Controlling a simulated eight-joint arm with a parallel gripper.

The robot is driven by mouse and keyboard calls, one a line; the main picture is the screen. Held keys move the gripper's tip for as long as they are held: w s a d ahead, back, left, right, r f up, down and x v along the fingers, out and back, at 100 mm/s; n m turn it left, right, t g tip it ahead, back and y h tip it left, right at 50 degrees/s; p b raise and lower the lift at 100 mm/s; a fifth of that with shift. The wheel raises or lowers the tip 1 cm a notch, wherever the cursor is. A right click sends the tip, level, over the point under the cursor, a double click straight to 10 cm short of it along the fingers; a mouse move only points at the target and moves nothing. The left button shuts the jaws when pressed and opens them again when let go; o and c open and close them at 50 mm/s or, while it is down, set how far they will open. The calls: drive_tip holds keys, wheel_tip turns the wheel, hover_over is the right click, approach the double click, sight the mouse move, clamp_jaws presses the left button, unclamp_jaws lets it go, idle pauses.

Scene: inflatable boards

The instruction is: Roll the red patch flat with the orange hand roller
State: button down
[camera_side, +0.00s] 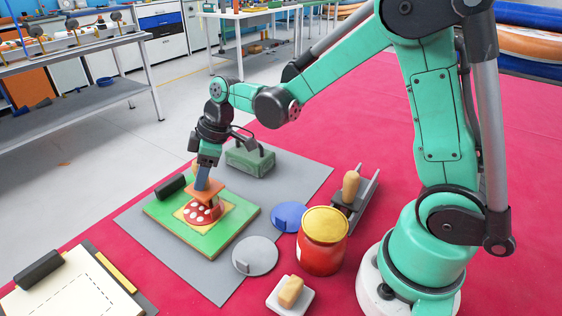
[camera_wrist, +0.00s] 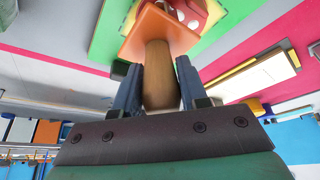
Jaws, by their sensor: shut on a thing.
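My gripper (camera_side: 204,180) points down over the green board (camera_side: 158,211). In the wrist view its two blue fingers (camera_wrist: 156,72) are shut on the wooden handle of the orange hand roller (camera_wrist: 150,32). The orange top of the roller (camera_side: 207,191) shows just below the fingers in the side view. Directly under it is the red patch with white dots (camera_side: 200,214), on a yellow square (camera_side: 222,222) on the board. The patch partly shows beyond the orange top in the wrist view (camera_wrist: 180,12). I cannot tell whether the roller touches the patch; its underside is hidden.
A green block (camera_side: 250,158) stands behind. To the right are a blue disc (camera_side: 289,217), a grey disc (camera_side: 256,256), a red pot (camera_side: 322,257) and a dark tray (camera_side: 343,208). The grey mat's left front is clear.

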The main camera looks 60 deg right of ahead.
drive_tip(key=shift+a+f, duration=0.1)
drive_tip(key=shift+a, duration=2.3)
drive_tip(key=shift+d, duration=3)
drive_tip(key=shift+a, duration=3)
wheel_tip(320, 180, up, 7)
